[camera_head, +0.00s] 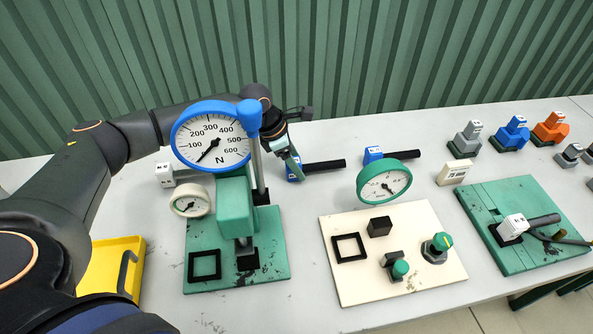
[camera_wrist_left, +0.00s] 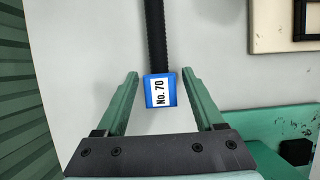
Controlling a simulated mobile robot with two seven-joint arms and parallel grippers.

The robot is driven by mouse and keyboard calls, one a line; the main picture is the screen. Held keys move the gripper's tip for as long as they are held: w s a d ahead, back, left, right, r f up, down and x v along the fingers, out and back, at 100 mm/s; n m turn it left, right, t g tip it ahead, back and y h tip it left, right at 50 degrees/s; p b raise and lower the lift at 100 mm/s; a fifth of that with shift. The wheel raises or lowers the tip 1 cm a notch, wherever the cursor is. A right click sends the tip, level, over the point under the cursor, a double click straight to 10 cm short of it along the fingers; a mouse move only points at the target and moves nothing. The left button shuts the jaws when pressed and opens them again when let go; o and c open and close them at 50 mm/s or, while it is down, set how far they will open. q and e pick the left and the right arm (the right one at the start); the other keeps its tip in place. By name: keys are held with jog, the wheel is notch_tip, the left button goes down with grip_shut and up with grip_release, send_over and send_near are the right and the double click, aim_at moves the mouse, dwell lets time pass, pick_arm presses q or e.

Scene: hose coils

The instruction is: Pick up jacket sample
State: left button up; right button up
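A sample with a blue block and a black rod lies on the table behind the gauges; its blue block (camera_wrist_left: 161,92) reads "No. 70" in the left wrist view, where the black rod (camera_wrist_left: 154,35) runs away from me. In the head view its rod (camera_head: 325,166) points right, and the left gripper (camera_head: 294,168) partly hides the block. My left gripper is open, with one green finger on each side of the block and gaps between. A second blue-ended sample (camera_head: 373,155) lies to its right. Which is the jacket sample I cannot tell. My right gripper is not in view.
A force gauge stand (camera_head: 237,205) stands in front of the left gripper. A cream panel (camera_head: 330,235) with a green-rimmed gauge (camera_head: 384,184) is to the right. A green board (camera_head: 530,190) lies farther right, a yellow tray (camera_head: 100,265) at left. A corrugated green wall closes the back.

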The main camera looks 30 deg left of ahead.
pick_arm(q)
grip_shut()
dwell(0.3)
jog(key=shift+r, duration=0.15)
